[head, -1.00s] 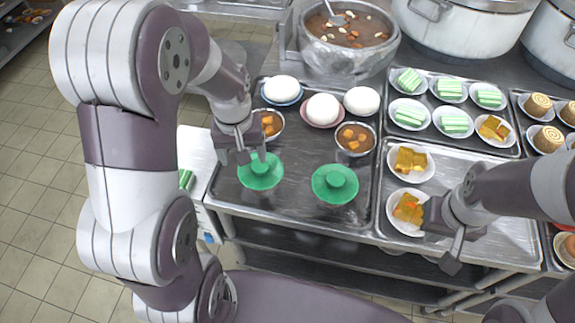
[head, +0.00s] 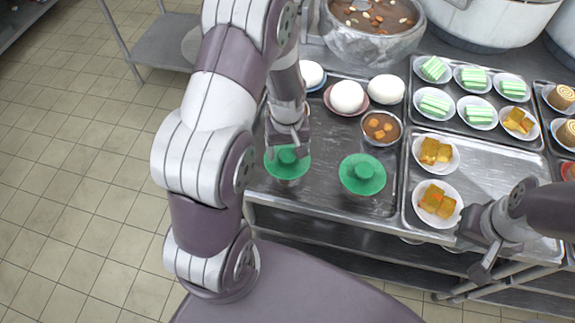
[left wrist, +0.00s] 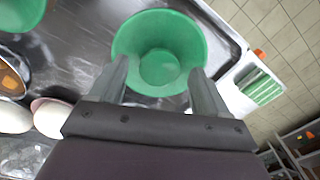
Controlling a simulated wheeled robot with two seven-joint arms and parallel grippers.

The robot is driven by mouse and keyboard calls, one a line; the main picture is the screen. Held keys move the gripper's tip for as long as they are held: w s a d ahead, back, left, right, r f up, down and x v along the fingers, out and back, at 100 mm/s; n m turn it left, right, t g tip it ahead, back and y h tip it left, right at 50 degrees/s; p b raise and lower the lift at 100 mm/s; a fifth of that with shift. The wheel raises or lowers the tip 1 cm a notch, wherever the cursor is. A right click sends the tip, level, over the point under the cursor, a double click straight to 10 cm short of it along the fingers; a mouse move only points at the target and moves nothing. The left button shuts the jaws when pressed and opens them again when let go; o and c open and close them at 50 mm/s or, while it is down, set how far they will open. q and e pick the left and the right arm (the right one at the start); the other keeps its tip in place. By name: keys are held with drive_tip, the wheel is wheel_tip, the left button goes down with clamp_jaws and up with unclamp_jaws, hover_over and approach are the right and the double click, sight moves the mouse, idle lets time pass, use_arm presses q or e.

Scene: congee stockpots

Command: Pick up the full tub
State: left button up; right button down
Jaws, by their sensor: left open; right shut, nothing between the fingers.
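Two tubs with round green lids and raised knobs stand on the left tray, the left tub (head: 287,165) and the right tub (head: 363,175). Their contents are hidden, so I cannot tell which one is full. My left gripper (head: 289,146) is open at the left tub, covering the far part of its lid. In the left wrist view the left tub's lid (left wrist: 160,45) lies between and beyond the open fingers (left wrist: 159,75), the knob centred between them. I cannot tell if they touch it. My right gripper (head: 482,258) is shut and empty at the right tray's front edge.
The left tray (head: 325,195) also holds white buns (head: 347,96) and a metal bowl of orange cubes (head: 381,128) behind the tubs. Cake plates (head: 437,203) stand on trays to the right. A large stew pot (head: 372,40) stands at the back.

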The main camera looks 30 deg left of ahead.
use_arm(q)
drive_tip(key=shift+f, duration=0.8)
clamp_jaws()
drive_tip(key=shift+r, duration=0.1)
